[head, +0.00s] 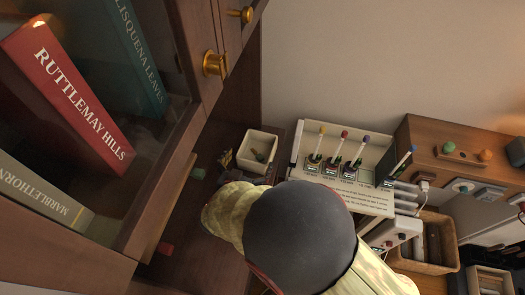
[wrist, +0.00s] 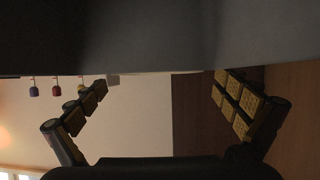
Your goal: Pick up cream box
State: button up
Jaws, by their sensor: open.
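The cream box (head: 249,161) is a small open-topped box in the head view, on the dark wooden surface beside a larger cream rack. A small dark item shows inside it. My gripper is mostly hidden behind my arm in the head view; a small yellow and dark part, likely a finger, shows just left of the box. In the wrist view my gripper (wrist: 160,84) is open, its two yellow-padded fingers wide apart with nothing seen between them. A large grey surface fills the top of that view, and I cannot tell what it is.
A glass-fronted cabinet (head: 150,235) with books, including a red one (head: 65,90), stands close on the left. The cream rack (head: 350,150) holds several colour-topped items. A small green block (head: 198,173) lies left of the cream box. A wooden tray (head: 437,266) is at lower right.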

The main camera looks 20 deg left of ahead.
aim_at(257, 154)
jog(key=b+x, duration=0.3)
jog(key=x, duration=0.3)
jog(key=shift+w+d+f, duration=0.1)
jog(key=shift+w+d, duration=0.1)
jog(key=shift+w, duration=0.1)
jog(key=shift+w+a, duration=0.1)
jog(key=shift+w, duration=0.3)
jog(key=shift+c, duration=0.3)
jog(key=c, duration=1.1)
